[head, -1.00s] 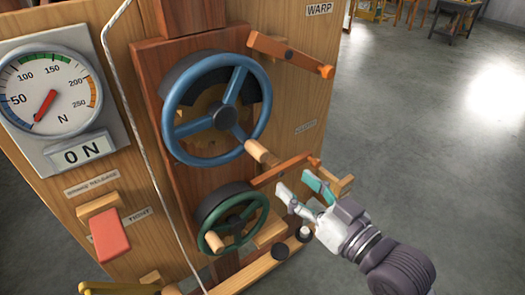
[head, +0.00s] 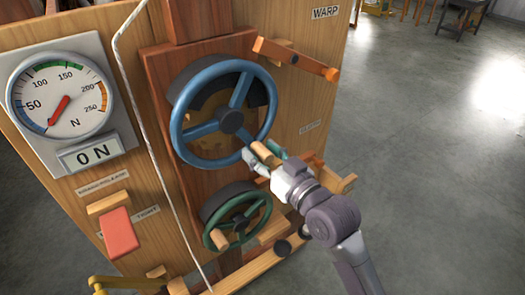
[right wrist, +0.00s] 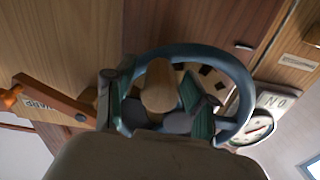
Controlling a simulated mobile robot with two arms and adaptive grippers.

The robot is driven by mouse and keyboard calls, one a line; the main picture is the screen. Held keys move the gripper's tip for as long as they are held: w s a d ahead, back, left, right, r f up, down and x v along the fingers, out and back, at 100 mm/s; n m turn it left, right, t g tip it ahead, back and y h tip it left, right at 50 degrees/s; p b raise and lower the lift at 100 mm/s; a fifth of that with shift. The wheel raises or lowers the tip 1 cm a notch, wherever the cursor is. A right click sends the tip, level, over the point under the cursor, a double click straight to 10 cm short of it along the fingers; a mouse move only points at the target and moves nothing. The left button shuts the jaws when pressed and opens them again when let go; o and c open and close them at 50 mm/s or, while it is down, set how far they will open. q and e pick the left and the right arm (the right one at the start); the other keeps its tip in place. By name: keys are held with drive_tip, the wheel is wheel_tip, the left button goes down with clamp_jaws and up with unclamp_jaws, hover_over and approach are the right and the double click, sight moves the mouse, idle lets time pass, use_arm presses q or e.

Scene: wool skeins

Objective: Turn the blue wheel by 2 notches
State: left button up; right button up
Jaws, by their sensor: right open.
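The blue wheel (head: 180,143), with three spokes and a dark hub, is mounted on a reddish-brown board in the head view. Its wooden handle (head: 263,152) sticks out from the rim at the lower right. My right gripper (head: 264,155) is open, with its fingers on either side of the handle. In the right wrist view the handle (right wrist: 160,88) stands between the two green-padded fingers, with the blue rim (right wrist: 240,85) behind. I cannot tell whether the fingers touch the handle. The left gripper is not in view.
A smaller green wheel (head: 262,212) with its own wooden handle sits just below. An orange lever (head: 296,57) is at the upper right. A dial gauge (head: 62,95) with a red needle and a red switch (head: 119,232) are at the left. The floor at right is open.

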drive_tip(key=shift+c, duration=0.2)
clamp_jaws()
drive_tip(key=shift+w+d, duration=0.1)
